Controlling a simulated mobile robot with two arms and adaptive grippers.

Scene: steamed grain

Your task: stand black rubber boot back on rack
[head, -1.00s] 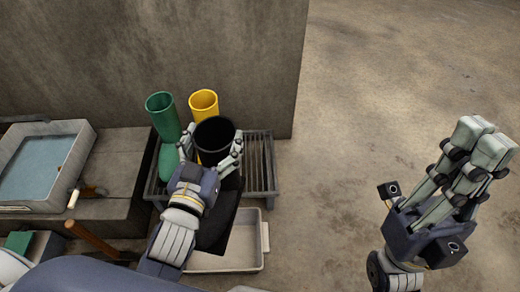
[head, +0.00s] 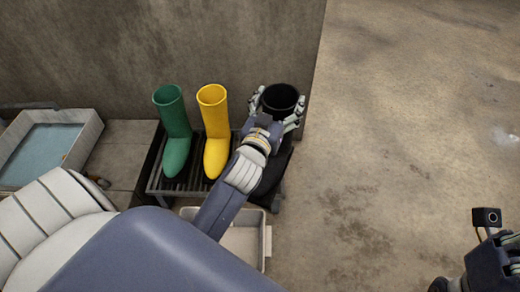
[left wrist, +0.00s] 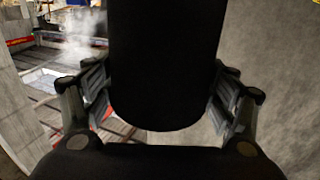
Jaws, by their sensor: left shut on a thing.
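The black boot (head: 281,96) is upright at the right end of the rack (head: 196,188), its round opening facing up. My left gripper (head: 277,106) is shut around its shaft, with fingers on both sides. The hand and forearm cover part of the boot, and I cannot tell whether its sole rests on the slats. In the left wrist view the boot's dark shaft (left wrist: 165,60) fills the middle between the fingers.
A yellow boot (head: 214,125) and a green boot (head: 174,130) stand on the rack to the left. A pale tray (head: 243,241) lies in front of the rack. A water basin (head: 45,150) is at far left. A concrete wall (head: 200,45) stands behind. The floor right is clear.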

